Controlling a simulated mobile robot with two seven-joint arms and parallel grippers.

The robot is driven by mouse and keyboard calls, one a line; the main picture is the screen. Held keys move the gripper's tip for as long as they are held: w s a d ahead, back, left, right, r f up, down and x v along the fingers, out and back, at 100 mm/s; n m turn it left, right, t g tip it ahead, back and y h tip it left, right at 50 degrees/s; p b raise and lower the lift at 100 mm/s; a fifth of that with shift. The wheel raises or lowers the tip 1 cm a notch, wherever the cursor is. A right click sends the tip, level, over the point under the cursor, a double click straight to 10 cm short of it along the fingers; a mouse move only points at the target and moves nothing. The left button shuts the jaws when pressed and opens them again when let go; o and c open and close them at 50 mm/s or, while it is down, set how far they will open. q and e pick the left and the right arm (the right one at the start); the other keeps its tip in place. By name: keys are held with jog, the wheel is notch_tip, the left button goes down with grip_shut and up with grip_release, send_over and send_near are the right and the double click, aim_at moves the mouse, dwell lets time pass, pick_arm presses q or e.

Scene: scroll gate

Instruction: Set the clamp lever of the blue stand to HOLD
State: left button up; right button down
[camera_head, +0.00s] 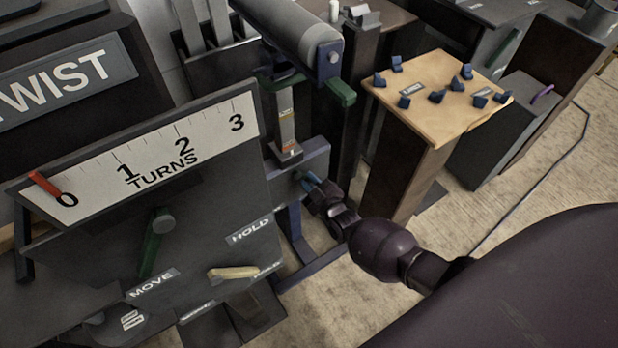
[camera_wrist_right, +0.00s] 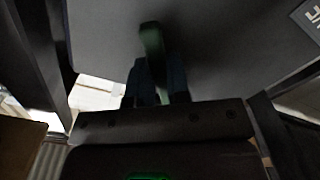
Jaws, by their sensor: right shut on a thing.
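A dark grey-blue panel (camera_head: 205,215) at the left carries a MOVE label (camera_head: 152,284) and a HOLD label (camera_head: 250,230). A green lever (camera_head: 154,240) on it points down towards MOVE. A cream handle (camera_head: 233,272) sits lower right on the panel. My right gripper (camera_head: 308,180) is at a smaller blue-grey plate (camera_head: 312,160) to the right of this panel. In the right wrist view, its dark fingers (camera_wrist_right: 157,85) are shut on a green handle (camera_wrist_right: 152,42) in front of a grey face. The head view hides most of that handle. My left gripper is not in view.
A TURNS scale (camera_head: 150,150) has a red pointer (camera_head: 44,184) at 0. A roller (camera_head: 300,35) with a green crank (camera_head: 342,92) stands above the plate. A wooden-topped stand (camera_head: 430,115) with several small blue pieces is close to my right gripper. Floor shows below the gripper.

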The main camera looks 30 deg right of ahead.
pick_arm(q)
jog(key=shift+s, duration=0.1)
pick_arm(e)
jog(key=shift+d+r, duration=0.1)
dwell(0.3)
jog(key=c, duration=1.1)
grip_release()
